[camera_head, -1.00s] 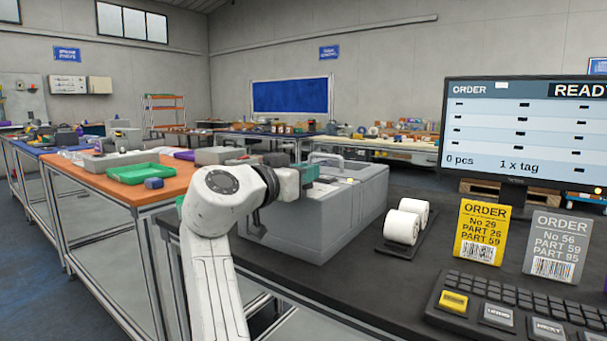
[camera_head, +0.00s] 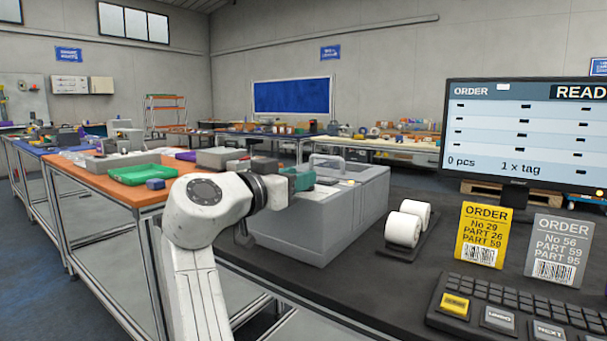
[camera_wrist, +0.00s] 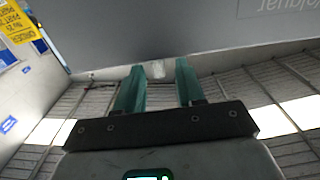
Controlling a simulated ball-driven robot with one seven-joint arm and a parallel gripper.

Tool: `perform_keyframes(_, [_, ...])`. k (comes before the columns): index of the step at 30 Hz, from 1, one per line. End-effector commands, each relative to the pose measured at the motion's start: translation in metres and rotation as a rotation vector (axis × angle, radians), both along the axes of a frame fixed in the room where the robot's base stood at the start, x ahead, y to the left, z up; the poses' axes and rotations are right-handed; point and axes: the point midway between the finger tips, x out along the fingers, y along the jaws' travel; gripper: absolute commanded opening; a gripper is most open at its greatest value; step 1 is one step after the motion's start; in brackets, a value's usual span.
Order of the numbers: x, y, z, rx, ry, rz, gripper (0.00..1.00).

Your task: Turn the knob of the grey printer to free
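The grey printer (camera_head: 340,222) is a large box with a handle on top, standing on the dark bench. My gripper (camera_head: 304,181) is at the printer's left side in the head view, where my arm hides part of it. In the wrist view my gripper's two teal fingers (camera_wrist: 158,75) are apart, with no object clearly held between them. A grey surface with upside-down lettering, apparently the printer (camera_wrist: 160,35), lies ahead of the fingertips. A small pale patch shows between the tips at its edge; I cannot tell if it is the knob. No knob is clearly visible in the head view.
White rolls (camera_head: 404,229) stand right of the printer. Farther right are a yellow order card (camera_head: 481,235), a grey order card (camera_head: 557,248), a keyboard (camera_head: 530,312) and a monitor (camera_head: 530,135). An orange-topped table (camera_head: 95,187) with a green tray (camera_head: 142,174) stands left.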

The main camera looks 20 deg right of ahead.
Motion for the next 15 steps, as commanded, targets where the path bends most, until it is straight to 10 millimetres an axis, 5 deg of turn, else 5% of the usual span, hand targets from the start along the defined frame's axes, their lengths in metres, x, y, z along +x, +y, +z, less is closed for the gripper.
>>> perform_keyframes(6, [-0.025, 0.036, 0.001, -0.001, 0.000, 0.002, 0.38])
perform_keyframes(15, [-0.043, 0.061, 0.000, 0.000, 0.000, 0.000, 0.38])
